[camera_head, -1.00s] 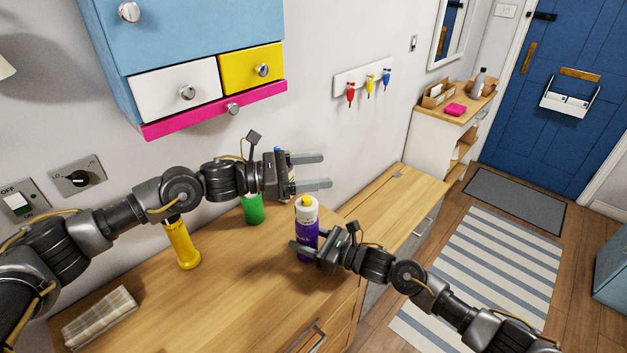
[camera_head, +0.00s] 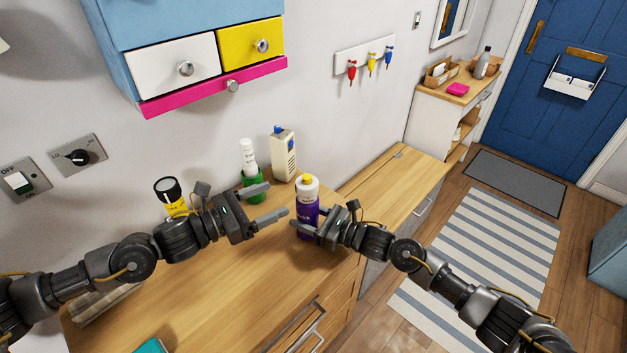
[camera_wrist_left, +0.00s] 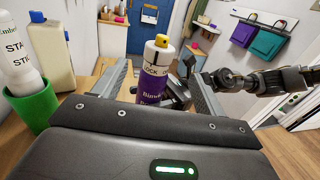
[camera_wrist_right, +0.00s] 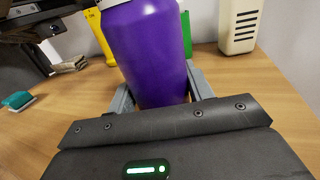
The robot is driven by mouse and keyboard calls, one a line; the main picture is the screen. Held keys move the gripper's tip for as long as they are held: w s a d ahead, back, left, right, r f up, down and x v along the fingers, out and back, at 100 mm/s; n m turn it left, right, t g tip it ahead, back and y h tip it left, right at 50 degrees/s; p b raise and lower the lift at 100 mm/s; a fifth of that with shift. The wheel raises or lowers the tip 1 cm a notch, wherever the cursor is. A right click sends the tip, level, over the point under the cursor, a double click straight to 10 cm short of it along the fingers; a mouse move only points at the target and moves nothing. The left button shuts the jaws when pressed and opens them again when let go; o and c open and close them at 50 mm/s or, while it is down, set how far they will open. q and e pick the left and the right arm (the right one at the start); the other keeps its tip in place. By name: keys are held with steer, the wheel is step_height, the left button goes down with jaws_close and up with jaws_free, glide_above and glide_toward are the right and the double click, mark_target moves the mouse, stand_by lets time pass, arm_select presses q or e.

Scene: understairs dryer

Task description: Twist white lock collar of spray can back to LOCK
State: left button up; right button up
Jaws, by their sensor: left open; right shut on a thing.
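The spray can (camera_head: 307,212) has a purple body, a white collar (camera_head: 307,188) and a yellow nozzle (camera_head: 307,178). It stands upright near the right end of the wooden counter. My right gripper (camera_head: 308,232) is shut on its purple lower body, which the right wrist view also shows (camera_wrist_right: 148,55). My left gripper (camera_head: 276,202) is open and empty, just left of the can at about upper-body height. In the left wrist view, the white collar (camera_wrist_left: 157,68) with partly readable dark lettering appears beyond and between the open fingers (camera_wrist_left: 160,90). The collar's exact setting cannot be told.
A green cup (camera_head: 253,186) holding a white bottle and a cream container (camera_head: 284,155) stand behind by the wall. A yellow, black-topped item (camera_head: 170,195) is behind my left arm. A teal item (camera_head: 150,346) lies at the front edge. The counter front is mostly clear.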

mark_target(315, 179)
arm_select(q)
steer(key=x, duration=1.2)
steer(key=shift+c, duration=0.4)
steer(key=c, duration=0.9)
steer(key=shift+s+d+m+g+h, duration=0.1)
steer(key=shift+m+g+h, duration=0.4)
steer(key=shift+m+g, duration=0.4)
steer(key=shift+s+d+m+g+h, duration=0.1)
steer(key=shift+m+g+h, duration=0.45)
steer(key=shift+g, duration=0.65)
steer(key=o, duration=1)
steer(key=shift+a, duration=0.1)
